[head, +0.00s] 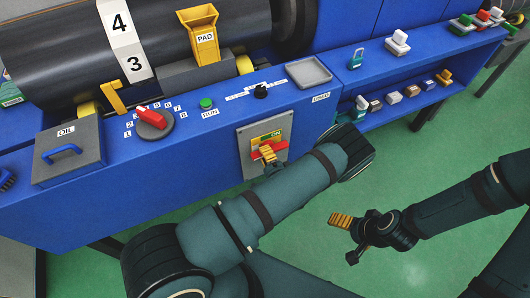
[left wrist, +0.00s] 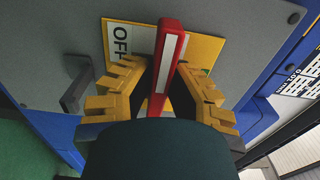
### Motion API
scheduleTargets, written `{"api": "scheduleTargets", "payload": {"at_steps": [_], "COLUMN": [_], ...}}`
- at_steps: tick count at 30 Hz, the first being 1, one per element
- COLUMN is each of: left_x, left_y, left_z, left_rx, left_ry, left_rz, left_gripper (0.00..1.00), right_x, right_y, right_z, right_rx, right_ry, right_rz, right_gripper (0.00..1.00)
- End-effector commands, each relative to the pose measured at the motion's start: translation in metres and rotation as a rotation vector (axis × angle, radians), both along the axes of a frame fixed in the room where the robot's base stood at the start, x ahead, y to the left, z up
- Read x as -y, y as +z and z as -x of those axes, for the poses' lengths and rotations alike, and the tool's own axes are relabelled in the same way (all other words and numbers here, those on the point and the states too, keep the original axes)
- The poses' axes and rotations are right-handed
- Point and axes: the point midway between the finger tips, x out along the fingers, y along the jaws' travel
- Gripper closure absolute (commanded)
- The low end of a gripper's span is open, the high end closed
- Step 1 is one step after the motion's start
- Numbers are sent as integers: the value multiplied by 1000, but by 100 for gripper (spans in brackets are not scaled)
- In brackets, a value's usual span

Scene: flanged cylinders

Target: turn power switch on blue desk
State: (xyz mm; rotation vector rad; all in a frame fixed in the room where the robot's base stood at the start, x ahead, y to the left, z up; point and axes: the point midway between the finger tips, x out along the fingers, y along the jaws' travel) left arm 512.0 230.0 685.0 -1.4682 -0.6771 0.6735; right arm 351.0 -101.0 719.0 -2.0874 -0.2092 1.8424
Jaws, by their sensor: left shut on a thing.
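The power switch is a grey panel (head: 245,138) on the front of the blue desk (head: 190,165), with a yellow plate marked ON in green and OFF. Its red lever (head: 281,147) lies crosswise just below the ON label in the head view. My left gripper (head: 268,155) is at the lever. In the left wrist view the red lever (left wrist: 168,60) stands between the yellow fingers of my left gripper (left wrist: 160,85), which is shut on it. The OFF label (left wrist: 120,42) shows beside it. My right gripper (head: 348,238) hangs open and empty over the green floor.
The desk top holds a red rotary knob (head: 151,118), a green RUN button (head: 206,103), a black slider knob (head: 261,91), a grey tray (head: 309,73) and an OIL box (head: 68,150). A shelf (head: 390,107) with small parts is at right. Open floor lies in front.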

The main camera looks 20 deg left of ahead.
Motion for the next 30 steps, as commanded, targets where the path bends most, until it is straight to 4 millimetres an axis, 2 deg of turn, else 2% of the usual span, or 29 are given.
{"api": "scheduleTargets", "payload": {"at_steps": [13,14,16,26,30], "left_x": [-1,-1,-1,1,11], "left_y": [1,1,1,0,0], "left_z": [-1,-1,-1,0,8], "left_rx": [13,13,12,8,7], "left_ry": [0,0,0,0,-2], "left_rz": [5,5,5,6,7], "left_gripper": [100,80,55,54,54], "right_x": [0,0,0,0,0], "right_y": [0,0,0,0,0], "right_z": [0,0,0,0,0], "right_rx": [0,0,0,0,0], "right_ry": [0,0,0,0,0], "right_rz": [0,0,0,0,0], "right_gripper": [11,11,11,11,11]}}
